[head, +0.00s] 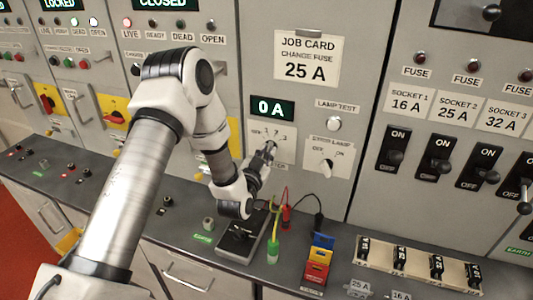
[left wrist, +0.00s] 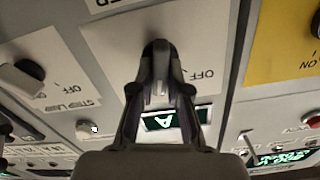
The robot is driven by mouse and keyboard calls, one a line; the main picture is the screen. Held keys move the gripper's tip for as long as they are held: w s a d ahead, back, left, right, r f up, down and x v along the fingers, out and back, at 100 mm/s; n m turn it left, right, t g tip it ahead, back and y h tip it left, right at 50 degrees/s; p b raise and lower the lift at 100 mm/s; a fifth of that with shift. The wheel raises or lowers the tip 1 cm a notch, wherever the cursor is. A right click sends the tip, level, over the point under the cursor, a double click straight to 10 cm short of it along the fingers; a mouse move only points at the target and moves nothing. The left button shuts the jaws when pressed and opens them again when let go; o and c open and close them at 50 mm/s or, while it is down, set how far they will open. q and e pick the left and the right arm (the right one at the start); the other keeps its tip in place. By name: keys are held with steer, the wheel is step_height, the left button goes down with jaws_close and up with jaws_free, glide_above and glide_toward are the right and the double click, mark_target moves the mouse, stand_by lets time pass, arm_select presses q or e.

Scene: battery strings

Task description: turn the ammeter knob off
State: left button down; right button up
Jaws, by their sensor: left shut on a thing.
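The ammeter knob is a dark knob on a white plate (head: 284,140) marked OFF, 1, 2, 3, below the green display (head: 271,109) that reads 0 A. My left gripper (head: 268,153) reaches up to that plate and mostly covers the knob in the head view. In the left wrist view, which is upside down, the dark knob (left wrist: 157,46) sits between the fingertips of my left gripper (left wrist: 159,72). The gripper is shut on it. Which mark the knob points to is hidden by the fingers. My right gripper is not in view.
A strip lamp knob (head: 326,167) and a lamp test button (head: 334,123) are right of the ammeter. Several black socket switches (head: 434,157) are farther right.

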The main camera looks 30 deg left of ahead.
arm_select(q)
steer(key=shift+f+n+b, duration=0.25)
steer(key=shift+n+b, duration=0.95)
steer(key=shift+b, duration=0.2)
steer(key=n+b, duration=0.6)
steer(key=shift+a, duration=0.15)
steer(key=n+b, duration=0.2)
steer(key=shift+n+b, duration=0.3)
steer(key=shift+b, duration=0.05)
steer(key=shift+r+n+b, duration=0.1)
steer(key=shift+n+b, duration=0.2)
steer(key=shift+n, duration=0.2)
steer(key=c, duration=1.3)
jaws_free()
steer(key=shift+c, duration=0.2)
steer(key=shift+o, duration=1)
steer(key=shift+w, duration=0.2)
